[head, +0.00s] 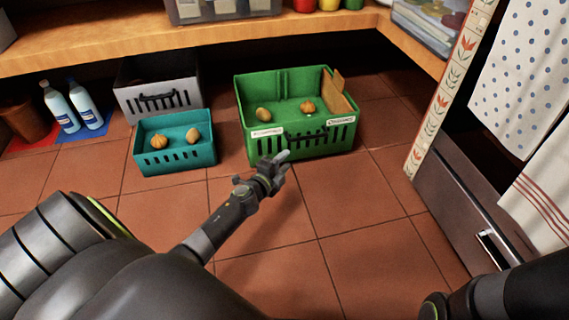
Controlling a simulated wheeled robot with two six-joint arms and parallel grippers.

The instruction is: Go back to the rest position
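My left gripper (278,163) is in front of the green crate (262,143), near its lower front left part in the picture. Its fingers look close together and I see nothing held, but its small size leaves its opening unclear. My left arm reaches in from the lower left. My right arm shows only as a dark link at the lower right, and its gripper is out of the picture.
The green crate holds two roundish brown items and a cardboard piece. A teal basket (148,168) with two similar items and a grey crate (129,103) stand left of it. White bottles (60,108) stand further left. A drawer cabinet (462,205) is right. The front floor is clear.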

